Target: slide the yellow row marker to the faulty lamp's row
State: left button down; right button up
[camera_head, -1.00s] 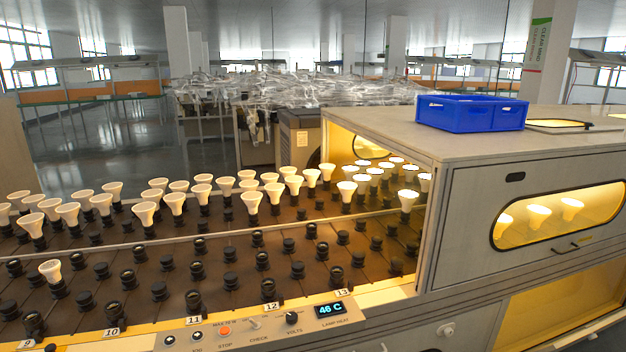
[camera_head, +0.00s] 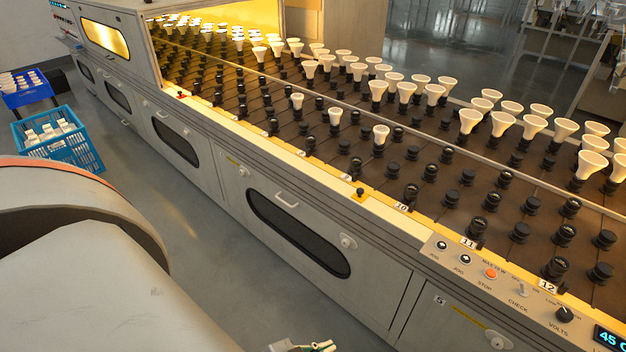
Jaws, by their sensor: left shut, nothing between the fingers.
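The yellow row marker (camera_head: 360,194), a small yellow block with a dark knob, sits on the front rail of the lamp bed, left of the row label 10 (camera_head: 403,207). White lamps stand in black sockets; a few are in the near rows, such as one lamp (camera_head: 381,134) behind the marker. I cannot tell which lamp is faulty. My left gripper (camera_head: 303,346) shows only in part at the bottom edge, shut and empty, well below and apart from the marker. My right gripper is not in view.
The control panel (camera_head: 500,284) with switches and a display lies on the rail at lower right. A lit tunnel (camera_head: 125,45) covers the bed's far left end. Blue crates (camera_head: 88,153) stand on the left. My arm fills the lower left. The rail around the marker is clear.

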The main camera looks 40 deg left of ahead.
aim_at(359, 197)
jog(key=i+j+u, duration=0.15)
jog(key=u, duration=0.7)
